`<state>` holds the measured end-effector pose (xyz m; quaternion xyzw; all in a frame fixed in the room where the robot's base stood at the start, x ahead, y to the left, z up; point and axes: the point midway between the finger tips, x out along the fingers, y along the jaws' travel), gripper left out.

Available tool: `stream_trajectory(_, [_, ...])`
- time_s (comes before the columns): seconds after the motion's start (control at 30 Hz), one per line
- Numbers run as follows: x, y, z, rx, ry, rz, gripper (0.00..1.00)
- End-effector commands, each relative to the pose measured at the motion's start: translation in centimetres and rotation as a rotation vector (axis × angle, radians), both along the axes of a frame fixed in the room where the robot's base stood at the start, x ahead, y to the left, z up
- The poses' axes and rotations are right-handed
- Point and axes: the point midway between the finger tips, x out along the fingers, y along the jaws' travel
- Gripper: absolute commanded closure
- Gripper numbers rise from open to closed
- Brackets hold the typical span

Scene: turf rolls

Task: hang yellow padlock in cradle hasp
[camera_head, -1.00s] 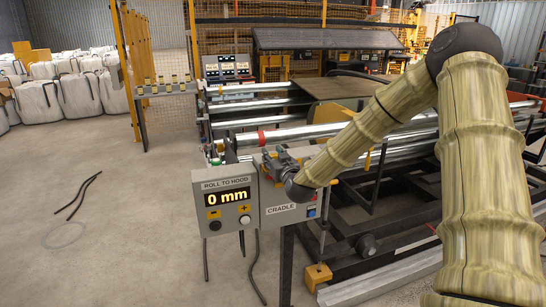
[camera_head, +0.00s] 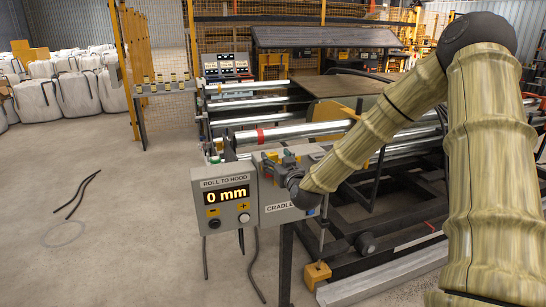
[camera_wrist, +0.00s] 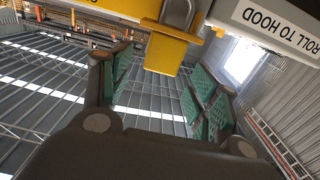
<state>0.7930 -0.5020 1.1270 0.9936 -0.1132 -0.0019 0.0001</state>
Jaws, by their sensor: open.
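The yellow padlock (camera_wrist: 170,52) shows at the top of the wrist view, its grey shackle (camera_wrist: 178,14) beside yellow metal. I cannot tell whether the shackle passes through the hasp. My gripper (camera_wrist: 162,75) is open, its green-padded fingers spread on either side, with the padlock body just beyond the gap between them. In the head view my gripper (camera_head: 277,163) is at the upper part of the grey CRADLE box (camera_head: 272,218). The hasp cannot be made out clearly there, being small and partly behind my wrist.
The ROLL TO HOOD box (camera_head: 224,203), reading 0 mm, adjoins the CRADLE box on the left; its label also shows in the wrist view (camera_wrist: 278,24). The roller frame (camera_head: 290,132) stands behind. The floor at left is mostly clear, with a dark cable (camera_head: 77,195).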

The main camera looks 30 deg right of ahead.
Motion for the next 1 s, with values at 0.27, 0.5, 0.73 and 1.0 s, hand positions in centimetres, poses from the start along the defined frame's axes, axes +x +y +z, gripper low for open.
stream_trajectory(0.27, [-4.9,1.1,0.1,0.0,0.0,0.0,0.39])
stream_trajectory(0.5, [-7.2,1.6,0.1,0.0,-0.001,0.0,0.39])
stream_trajectory(0.73, [-7.7,1.7,0.0,0.0,-0.001,0.0,0.39])
stream_trajectory(1.0, [-7.6,1.7,0.0,0.0,-0.001,0.0,0.39])
